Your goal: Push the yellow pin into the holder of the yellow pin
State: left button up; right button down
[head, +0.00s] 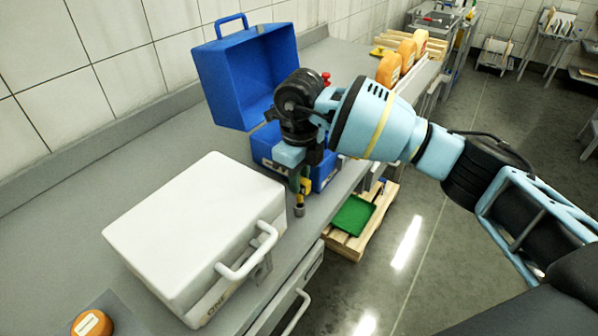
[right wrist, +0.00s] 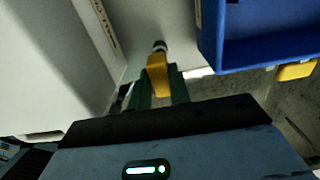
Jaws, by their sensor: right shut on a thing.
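My right gripper (head: 301,184) points down over the front edge of the grey counter, between the white case and the blue case. Its green fingers are shut on the yellow pin (head: 305,187). The yellow pin also shows between the fingertips in the right wrist view (right wrist: 157,76). A small grey metal cylinder (head: 299,210) shows just below the pin, and a dark and pale round end (right wrist: 159,46) shows at its far end in the wrist view. I cannot tell whether this is the pin's tip or its holder. My left gripper is not in view.
The closed white case (head: 190,225) with a handle stands left of the gripper. The open blue case (head: 235,85) stands behind it; its body (right wrist: 260,40) is close on the right in the wrist view. Orange cheese wheels (head: 388,70) stand farther back. A pallet (head: 345,243) with a green tray lies below.

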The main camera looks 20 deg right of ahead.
jog(key=shift+r+p, duration=0.1)
jog(key=shift+p, duration=0.25)
dwell(2.0)
jog(key=shift+f+b, duration=0.4)
jog(key=shift+f, duration=1.75)
jog(key=c, duration=1.2)
grip_release()
jog(key=shift+r, duration=0.1)
jog(key=shift+r, duration=3.85)
